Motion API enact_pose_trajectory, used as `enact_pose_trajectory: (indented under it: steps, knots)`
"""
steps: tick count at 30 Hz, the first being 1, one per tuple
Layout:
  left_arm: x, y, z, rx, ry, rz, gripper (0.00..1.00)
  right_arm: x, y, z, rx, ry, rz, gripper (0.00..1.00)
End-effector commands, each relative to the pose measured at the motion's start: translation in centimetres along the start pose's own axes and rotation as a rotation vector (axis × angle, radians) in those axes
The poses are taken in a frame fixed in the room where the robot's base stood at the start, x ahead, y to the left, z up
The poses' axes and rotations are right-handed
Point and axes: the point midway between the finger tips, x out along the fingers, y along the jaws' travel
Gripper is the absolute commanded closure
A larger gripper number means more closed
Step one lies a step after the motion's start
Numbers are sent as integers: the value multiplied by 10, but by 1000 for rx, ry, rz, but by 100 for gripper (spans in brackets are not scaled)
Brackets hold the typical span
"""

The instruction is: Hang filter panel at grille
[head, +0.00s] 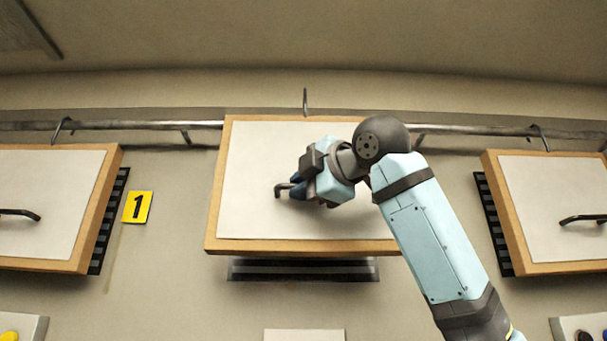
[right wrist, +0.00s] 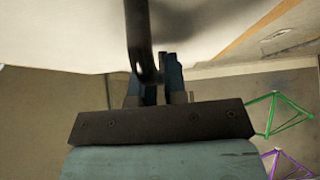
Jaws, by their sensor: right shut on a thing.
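The filter panel (head: 260,170) has a white face and a wooden frame, and stands upright before the wall in the head view. A hook (head: 305,100) rises above its top edge; whether it sits over the rail (head: 160,126) is hidden. My right gripper (head: 297,190) is shut on the panel's dark handle (head: 283,188). In the right wrist view the handle (right wrist: 138,35) runs down between the blue fingers (right wrist: 158,80), against the white panel (right wrist: 60,35). The dark slatted grille (head: 305,270) shows below the panel, which covers the rest. My left gripper is not in view.
Similar panels hang by hooks on the rail at left (head: 50,200) and right (head: 560,205), with slatted grilles behind. A yellow tag "1" (head: 137,207) is on the wall. Green (right wrist: 280,112) and purple (right wrist: 285,165) frames show at the right wrist view's right.

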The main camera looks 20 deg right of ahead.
Motion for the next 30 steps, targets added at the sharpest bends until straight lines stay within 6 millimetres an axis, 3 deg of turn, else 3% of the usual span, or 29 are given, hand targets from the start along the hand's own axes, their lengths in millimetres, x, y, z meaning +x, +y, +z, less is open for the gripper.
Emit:
enact_pose_trajectory:
  steps: [8, 24, 30]
  knots:
    - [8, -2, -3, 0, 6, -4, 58, 17, 1, 14, 1, -1, 1, 100]
    - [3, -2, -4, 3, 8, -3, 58, 50, 1, 40, 2, -1, 2, 100]
    - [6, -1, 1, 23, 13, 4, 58, 50, -16, 40, 0, 0, 2, 100]
